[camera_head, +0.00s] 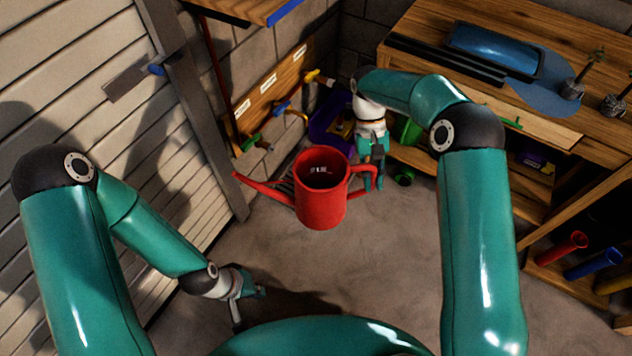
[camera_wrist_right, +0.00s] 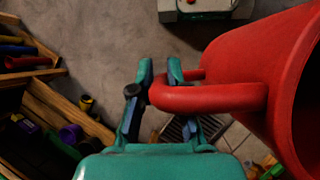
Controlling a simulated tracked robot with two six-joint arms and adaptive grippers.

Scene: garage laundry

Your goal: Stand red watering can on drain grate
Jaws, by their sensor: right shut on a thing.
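The red watering can (camera_head: 321,205) hangs upright above the floor in the head view, its spout pointing left. Its handle and part of its body (camera_wrist_right: 248,65) show in the right wrist view. My right gripper (camera_head: 373,182) is shut on the can's handle; its fingers (camera_wrist_right: 160,75) sit on both sides of the handle loop. The drain grate (camera_wrist_right: 176,130) shows partly below the handle in the right wrist view, with the fingers and can hiding some of it. In the head view the can covers most of the grate. My left gripper (camera_head: 248,290) is low at the left, apart from the can, its jaw opening unclear.
A wooden workbench (camera_head: 440,40) with a blue tray (camera_head: 495,50) stands at the right. A hose rack (camera_head: 270,95) with coloured taps is on the back wall. A purple bin (camera_head: 328,118) stands behind the can. The floor in front of the can is clear.

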